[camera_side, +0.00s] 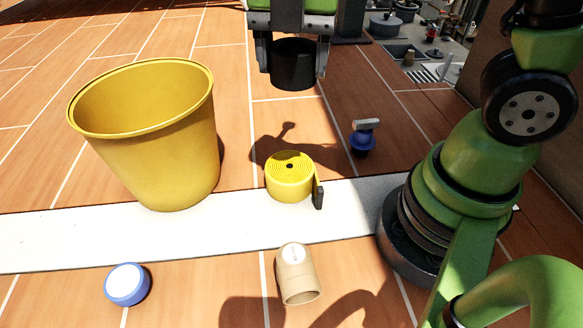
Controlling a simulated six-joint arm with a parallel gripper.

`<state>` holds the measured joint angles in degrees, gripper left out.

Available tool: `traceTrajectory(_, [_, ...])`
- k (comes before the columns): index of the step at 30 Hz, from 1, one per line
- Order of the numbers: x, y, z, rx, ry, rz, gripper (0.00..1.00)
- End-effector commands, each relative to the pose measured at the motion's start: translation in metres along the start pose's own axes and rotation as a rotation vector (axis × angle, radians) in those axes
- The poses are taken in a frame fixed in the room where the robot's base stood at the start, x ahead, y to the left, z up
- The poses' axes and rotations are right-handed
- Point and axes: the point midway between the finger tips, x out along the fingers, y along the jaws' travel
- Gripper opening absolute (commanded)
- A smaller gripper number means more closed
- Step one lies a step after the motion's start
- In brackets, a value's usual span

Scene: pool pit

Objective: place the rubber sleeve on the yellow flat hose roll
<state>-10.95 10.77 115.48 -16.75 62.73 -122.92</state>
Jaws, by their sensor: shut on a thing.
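The rubber sleeve (293,68) is a short black cylinder. My gripper (292,78) is shut on it, with one finger on each side, and holds it upright in the air at the top middle of the side view. The yellow flat hose roll (287,181) lies flat on the white strip, its coiled top facing up and a small dark end piece hanging at its right. The sleeve is apart from the roll and appears above and behind it in the picture. A shadow falls over part of the roll and the floor behind it.
A large yellow bucket (190,150) stands left of the roll. A tan cup-like tube (297,278) lies in front, and a blue-and-white round item (127,285) sits front left. A blue item with a grey top (363,137) stands right of the roll. My green arm fills the right.

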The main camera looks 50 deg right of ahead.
Motion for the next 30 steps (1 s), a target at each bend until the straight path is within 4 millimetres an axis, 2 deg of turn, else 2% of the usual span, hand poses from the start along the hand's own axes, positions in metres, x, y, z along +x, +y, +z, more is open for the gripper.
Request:
traceTrajectory(1, [0.011, 0.001, -0.001, -0.005, 0.002, -0.008, 0.29])
traceTrajectory(6, [0.039, 0.001, -0.002, -0.005, 0.003, -0.009, 0.29])
traceTrajectory(14, [0.073, 0.001, -0.002, -0.004, 0.003, -0.008, 0.3])
traceTrajectory(21, [0.117, 0.001, -0.002, -0.003, 0.002, -0.01, 0.3])
traceTrajectory(26, [0.132, 0.001, -0.001, -0.003, 0.001, -0.006, 0.3])
traceTrajectory(30, [0.151, 0.001, -0.002, -0.004, 0.001, -0.008, 0.3])
